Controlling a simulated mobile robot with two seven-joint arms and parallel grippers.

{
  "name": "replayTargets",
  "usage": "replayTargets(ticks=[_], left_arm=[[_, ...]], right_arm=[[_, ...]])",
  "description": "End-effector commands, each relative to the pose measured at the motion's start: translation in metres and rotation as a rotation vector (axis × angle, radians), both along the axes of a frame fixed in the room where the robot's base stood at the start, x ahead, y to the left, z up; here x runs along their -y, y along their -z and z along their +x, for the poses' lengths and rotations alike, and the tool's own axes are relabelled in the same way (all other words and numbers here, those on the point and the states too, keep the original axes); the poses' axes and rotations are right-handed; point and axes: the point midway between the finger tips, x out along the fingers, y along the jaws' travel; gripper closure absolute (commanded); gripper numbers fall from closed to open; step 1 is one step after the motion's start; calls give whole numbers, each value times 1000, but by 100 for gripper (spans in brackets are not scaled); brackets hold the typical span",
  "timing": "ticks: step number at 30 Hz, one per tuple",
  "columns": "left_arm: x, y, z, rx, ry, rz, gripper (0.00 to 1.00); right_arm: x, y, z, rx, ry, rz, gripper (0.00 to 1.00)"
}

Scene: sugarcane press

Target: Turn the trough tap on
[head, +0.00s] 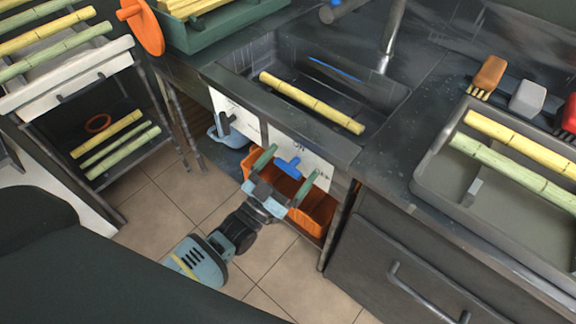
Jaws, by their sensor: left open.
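A blue tap handle (288,166) sits on a white panel (312,163) below the front edge of the trough (300,70). The lettering "ON" shows on the panel above the handle; other lettering at the right is partly hidden. My left gripper (287,172) is open in front of the panel, with one green-tipped finger on each side of the blue handle. I cannot tell whether either finger touches it. A yellow cane piece lies in the trough, and a metal spout pipe (388,45) stands behind. My right gripper is not in view.
A second white panel (235,112) with a dark handle (224,122) is to the left. An orange bin (314,214) and a blue container (228,134) stand below. A cane tray (462,185) is on the right counter, above a drawer (405,260). A cane rack stands left.

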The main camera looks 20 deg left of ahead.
Motion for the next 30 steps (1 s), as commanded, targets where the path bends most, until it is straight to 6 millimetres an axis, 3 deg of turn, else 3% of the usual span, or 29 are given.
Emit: replayTargets(ticks=[5,14,23,30], left_arm=[[0,0,0,0,0,0,0],[0,0,0,0,0,0,38],[0,0,0,13,0,35,39],[0,0,0,58,1,161,39]], right_arm=[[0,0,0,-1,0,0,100],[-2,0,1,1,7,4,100],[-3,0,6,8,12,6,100],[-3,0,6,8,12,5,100]])
